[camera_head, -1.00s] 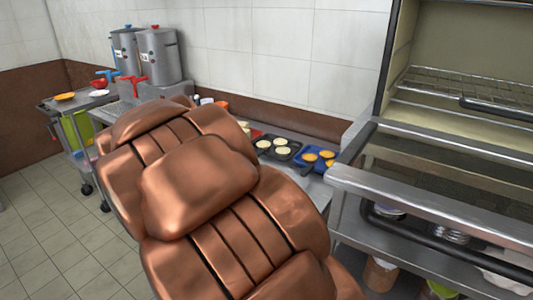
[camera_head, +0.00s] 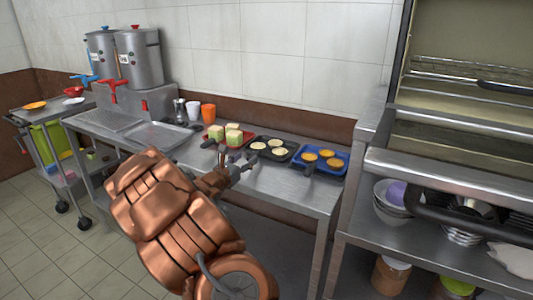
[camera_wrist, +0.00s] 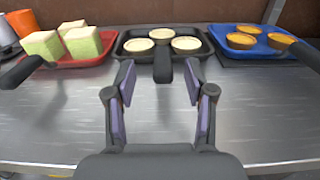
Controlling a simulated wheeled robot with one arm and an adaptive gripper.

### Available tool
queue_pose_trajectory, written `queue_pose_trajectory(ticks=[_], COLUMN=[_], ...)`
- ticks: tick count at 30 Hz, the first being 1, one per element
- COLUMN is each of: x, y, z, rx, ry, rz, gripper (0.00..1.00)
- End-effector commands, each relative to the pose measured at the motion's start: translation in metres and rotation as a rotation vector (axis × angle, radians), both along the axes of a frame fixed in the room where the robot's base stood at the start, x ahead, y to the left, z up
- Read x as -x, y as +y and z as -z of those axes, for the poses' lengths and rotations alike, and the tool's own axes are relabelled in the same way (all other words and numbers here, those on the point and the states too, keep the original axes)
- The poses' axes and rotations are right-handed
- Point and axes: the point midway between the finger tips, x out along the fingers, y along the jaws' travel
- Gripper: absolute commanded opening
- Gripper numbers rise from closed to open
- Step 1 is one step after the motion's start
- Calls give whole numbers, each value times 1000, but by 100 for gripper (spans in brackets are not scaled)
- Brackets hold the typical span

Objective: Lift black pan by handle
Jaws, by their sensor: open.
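The black pan (camera_head: 283,145) sits on the steel counter between a red pan and a blue pan, with several pale round cakes in it. In the wrist view the black pan (camera_wrist: 203,50) is straight ahead, and its dark handle (camera_wrist: 163,68) points toward me. My gripper (camera_wrist: 159,85) is open and empty, its two fingers on either side of the handle's near end, with gaps on both sides. In the head view my gripper (camera_head: 236,163) is over the counter at the pan's front left. Whether the fingers are level with the handle is unclear.
The red pan (camera_wrist: 74,62) with green-sided cubes is at left, its handle jutting toward me. The blue pan (camera_wrist: 262,49) with orange cakes is at right. Orange and white cups (camera_head: 208,112) stand behind. Bare counter (camera_head: 290,184) lies in front. A shelf unit stands at right.

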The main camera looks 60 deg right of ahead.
Motion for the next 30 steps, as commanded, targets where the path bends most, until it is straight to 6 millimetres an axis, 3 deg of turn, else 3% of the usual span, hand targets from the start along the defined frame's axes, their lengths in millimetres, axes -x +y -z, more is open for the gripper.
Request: queue_pose_trajectory(ticks=[18,30], x=[0,-1], y=[-66,-74], z=[5,5], rx=[0,1], ry=[-3,-2], rz=[3,2], gripper=[54,51])
